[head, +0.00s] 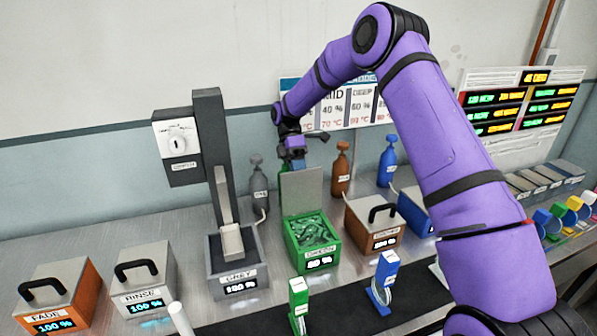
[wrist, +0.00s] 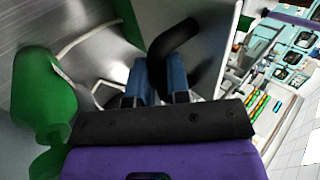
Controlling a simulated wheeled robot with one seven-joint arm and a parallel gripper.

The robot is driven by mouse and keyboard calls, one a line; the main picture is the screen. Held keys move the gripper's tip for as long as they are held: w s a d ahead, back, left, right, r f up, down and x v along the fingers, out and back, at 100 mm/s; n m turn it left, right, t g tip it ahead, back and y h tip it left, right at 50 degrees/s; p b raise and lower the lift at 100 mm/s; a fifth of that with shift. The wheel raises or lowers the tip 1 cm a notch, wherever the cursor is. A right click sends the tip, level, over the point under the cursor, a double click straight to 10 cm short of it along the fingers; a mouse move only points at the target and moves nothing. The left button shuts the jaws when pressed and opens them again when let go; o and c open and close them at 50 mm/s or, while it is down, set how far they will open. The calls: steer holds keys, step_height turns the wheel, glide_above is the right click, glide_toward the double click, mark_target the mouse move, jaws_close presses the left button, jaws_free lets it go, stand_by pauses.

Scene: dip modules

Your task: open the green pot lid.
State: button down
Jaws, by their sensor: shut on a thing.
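The green pot (head: 298,255) stands in the middle of the bench in the head view, with green contents showing and a lit percent display on its front. Its grey lid (head: 302,192) stands upright at the pot's back edge, so the pot is open. My gripper (head: 296,162) is behind the top of the lid. In the wrist view, my gripper's blue fingers (wrist: 156,78) are shut on the lid's black handle (wrist: 176,38). In the head view the handle is hidden behind the lid.
The grey pot (head: 238,287) with a tall post stands left of the green pot. The brown pot (head: 372,237), its lid shut, stands close on the right. Squeeze bottles, including a brown one (head: 341,172), stand behind. Small green (head: 299,305) and blue (head: 384,280) holders stand in front.

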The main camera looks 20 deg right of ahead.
steer(key=c, duration=1.1)
jaws_free()
steer(key=shift+f, duration=0.2)
steer(key=shift+r, duration=0.1)
steer(key=shift+r, duration=0.5)
step_height(320, 180, up, 2)
steer(key=shift+r, duration=0.25)
steer(key=s+r, duration=0.1)
steer(key=s, duration=1.5)
steer(key=shift+r, duration=0.25)
